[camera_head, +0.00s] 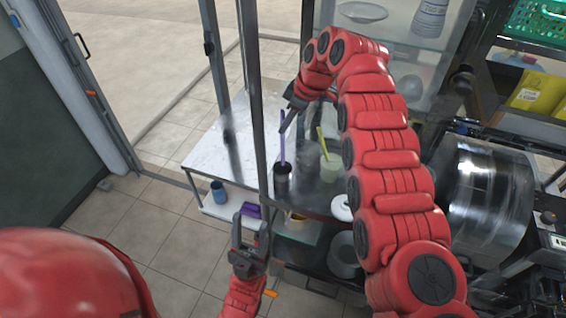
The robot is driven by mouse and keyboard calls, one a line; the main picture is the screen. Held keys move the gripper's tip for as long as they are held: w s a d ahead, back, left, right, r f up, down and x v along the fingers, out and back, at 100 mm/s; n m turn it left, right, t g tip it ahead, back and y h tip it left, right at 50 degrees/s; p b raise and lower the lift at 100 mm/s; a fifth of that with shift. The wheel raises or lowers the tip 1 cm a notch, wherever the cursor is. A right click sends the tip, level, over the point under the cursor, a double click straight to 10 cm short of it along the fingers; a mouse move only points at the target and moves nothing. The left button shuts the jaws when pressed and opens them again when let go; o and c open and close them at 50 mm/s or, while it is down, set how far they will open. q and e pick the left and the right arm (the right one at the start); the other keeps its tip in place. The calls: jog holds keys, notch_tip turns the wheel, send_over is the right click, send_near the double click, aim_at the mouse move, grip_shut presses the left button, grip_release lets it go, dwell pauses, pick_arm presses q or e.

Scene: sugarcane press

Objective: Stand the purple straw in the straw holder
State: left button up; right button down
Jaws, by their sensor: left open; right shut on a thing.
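The purple straw (282,151) stands roughly upright at the mouth of a dark cup (282,180), which looks like the straw holder. Its lower end meets or passes behind the cup's rim; I cannot tell how deep it goes. My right gripper (287,124) reaches over from the right and is shut on the straw's upper end. My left gripper (250,226) is open and empty, lower in the picture, in front of the counter and apart from the straw and the cup.
A pale cup (331,168) with a yellow-green straw (322,142) stands just right of the dark cup. The white counter (215,150) is mostly bare at left. A dark post (252,90) rises close by. A blue cup (218,192) and a purple item (250,210) sit on the lower shelf.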

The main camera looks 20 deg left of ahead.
jog(key=shift+f, duration=0.1)
notch_tip(320, 180, down, 9)
jog(key=b, duration=0.6)
jog(key=shift+b, duration=0.35)
dwell(0.7)
jog(key=shift+f, duration=0.1)
jog(key=c, duration=0.9)
grip_release()
notch_tip(320, 180, up, 7)
jog(key=p, duration=0.4)
